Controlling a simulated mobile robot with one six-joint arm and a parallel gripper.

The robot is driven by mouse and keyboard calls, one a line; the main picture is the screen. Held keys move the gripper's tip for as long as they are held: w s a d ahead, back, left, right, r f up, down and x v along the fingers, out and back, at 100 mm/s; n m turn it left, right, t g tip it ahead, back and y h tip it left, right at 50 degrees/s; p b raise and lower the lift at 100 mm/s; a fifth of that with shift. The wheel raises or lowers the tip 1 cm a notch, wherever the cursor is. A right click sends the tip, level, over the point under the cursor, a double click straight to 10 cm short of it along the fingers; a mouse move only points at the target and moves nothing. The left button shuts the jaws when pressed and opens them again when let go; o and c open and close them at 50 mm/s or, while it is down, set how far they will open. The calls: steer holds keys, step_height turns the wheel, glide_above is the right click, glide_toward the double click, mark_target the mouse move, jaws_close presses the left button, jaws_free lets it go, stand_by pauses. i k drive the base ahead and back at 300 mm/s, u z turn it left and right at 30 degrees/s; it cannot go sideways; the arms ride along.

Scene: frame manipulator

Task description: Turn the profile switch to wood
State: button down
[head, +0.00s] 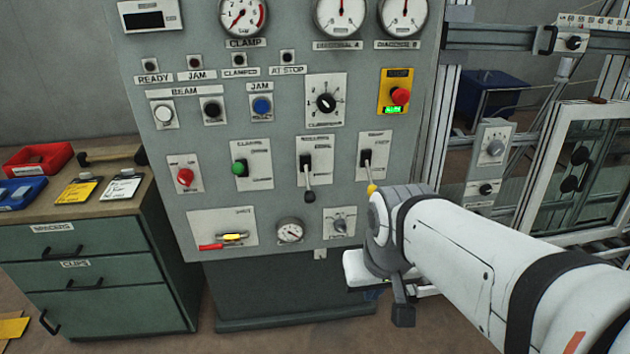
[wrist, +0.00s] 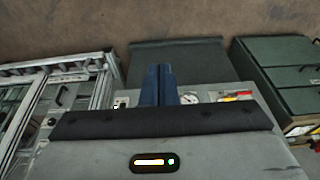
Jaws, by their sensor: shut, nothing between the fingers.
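The grey control panel (head: 215,140) carries several knobs and levers; its small lettering is too blurred to read, so I cannot tell which one is the profile switch. A larger black rotary knob (head: 326,102) sits higher up. In the head view my arm mostly hides the gripper, below and right of the small knob.
Levers (head: 308,170), a red knob (head: 185,177) and an emergency stop (head: 400,95) surround the knobs. A green drawer cabinet (head: 90,265) stands left; a metal-framed glass guard (head: 580,165) stands right.

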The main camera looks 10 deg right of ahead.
mark_target(340, 226)
steer(key=k, duration=1.2)
steer(key=u, duration=0.6)
steer(key=i, duration=1.7)
steer(key=z, duration=0.65)
